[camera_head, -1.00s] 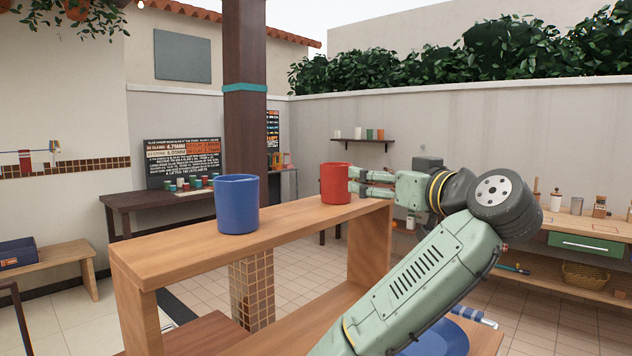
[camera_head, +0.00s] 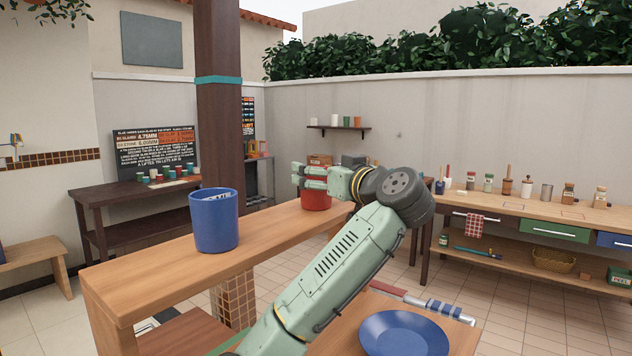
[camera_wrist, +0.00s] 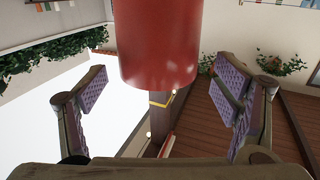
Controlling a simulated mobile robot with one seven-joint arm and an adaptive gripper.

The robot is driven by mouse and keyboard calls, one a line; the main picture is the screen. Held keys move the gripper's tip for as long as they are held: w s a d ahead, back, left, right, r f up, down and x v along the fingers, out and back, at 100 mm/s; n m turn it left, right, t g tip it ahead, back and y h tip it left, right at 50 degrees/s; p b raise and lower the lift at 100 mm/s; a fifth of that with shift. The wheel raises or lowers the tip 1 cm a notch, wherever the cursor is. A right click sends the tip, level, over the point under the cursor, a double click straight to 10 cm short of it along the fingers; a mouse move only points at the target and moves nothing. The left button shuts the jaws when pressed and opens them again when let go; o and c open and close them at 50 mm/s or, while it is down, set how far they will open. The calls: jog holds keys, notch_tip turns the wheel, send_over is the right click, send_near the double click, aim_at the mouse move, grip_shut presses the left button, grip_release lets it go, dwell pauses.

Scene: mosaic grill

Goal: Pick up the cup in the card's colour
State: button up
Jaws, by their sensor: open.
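A red cup (camera_head: 316,201) stands on the far part of the wooden shelf top (camera_head: 180,265). A blue cup (camera_head: 214,222) stands on the same top, nearer and to the left. My gripper (camera_head: 297,174) is at the red cup, and its fingers hide the cup's upper part in the head view. In the wrist view the red cup (camera_wrist: 160,45) is between the two spread fingers of my gripper (camera_wrist: 155,80), with gaps on both sides. My gripper is open. I cannot make out a colour card in these frames.
A blue plate (camera_head: 403,335) lies on the lower wooden surface at the front. A dark post (camera_head: 219,110) with a teal band rises behind the shelf. A bench (camera_head: 130,190) with small cups is at the left, and a long counter (camera_head: 520,208) is at the right.

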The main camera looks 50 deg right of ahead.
jog(key=shift+w+d+f, duration=0.1)
jog(key=shift+w+d, duration=0.2)
jog(key=shift+w, duration=0.25)
jog(key=shift+c, duration=0.6)
jog(key=c, duration=1.2)
jog(key=shift+c, duration=0.3)
